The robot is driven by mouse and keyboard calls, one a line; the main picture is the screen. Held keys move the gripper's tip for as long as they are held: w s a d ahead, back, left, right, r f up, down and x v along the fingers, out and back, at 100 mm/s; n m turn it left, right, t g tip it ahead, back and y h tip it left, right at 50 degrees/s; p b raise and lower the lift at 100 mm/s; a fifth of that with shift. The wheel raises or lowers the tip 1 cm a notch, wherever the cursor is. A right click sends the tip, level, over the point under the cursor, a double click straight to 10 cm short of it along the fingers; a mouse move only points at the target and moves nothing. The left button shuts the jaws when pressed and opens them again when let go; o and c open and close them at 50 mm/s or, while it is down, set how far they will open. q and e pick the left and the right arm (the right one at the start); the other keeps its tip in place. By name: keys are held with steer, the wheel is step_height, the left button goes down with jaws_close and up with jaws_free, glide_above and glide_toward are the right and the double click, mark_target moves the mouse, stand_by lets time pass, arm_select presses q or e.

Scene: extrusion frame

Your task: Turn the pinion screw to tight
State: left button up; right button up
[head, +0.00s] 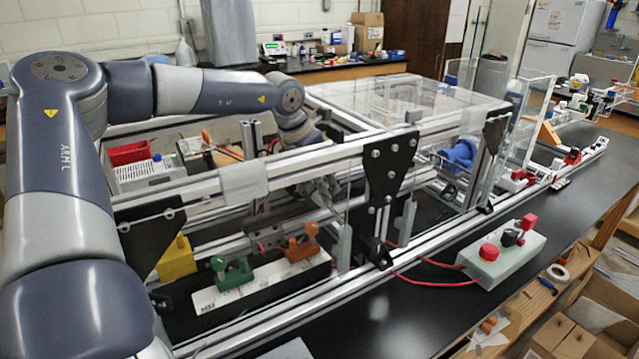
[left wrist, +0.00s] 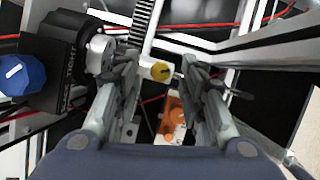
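In the left wrist view, a small yellow round screw head (left wrist: 160,71) sits on a white bar; I cannot tell for sure if it is the pinion screw. My left gripper (left wrist: 160,78) is open, with its fingers apart on either side of that head and no visible contact. To the left is a black block (left wrist: 68,72) with lettering that seems to include "TIGHT", with a blue knob (left wrist: 14,75) bearing a white mark. A silver round part (left wrist: 100,52) is beside the left finger. In the head view the left gripper is mostly hidden behind the frame rails. My right gripper is not in view.
The aluminium extrusion frame (head: 235,190) surrounds the left arm's end closely. A toothed rack (left wrist: 142,20) and red wires lie near the fingers. Green (head: 232,273) and orange (head: 302,243) handles stand on a low box. A control box (head: 500,260) sits on the black table.

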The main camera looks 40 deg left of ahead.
arm_select(q)
steer(key=shift+r, duration=0.1)
steer(key=v, duration=1.2)
stand_by(0.4)
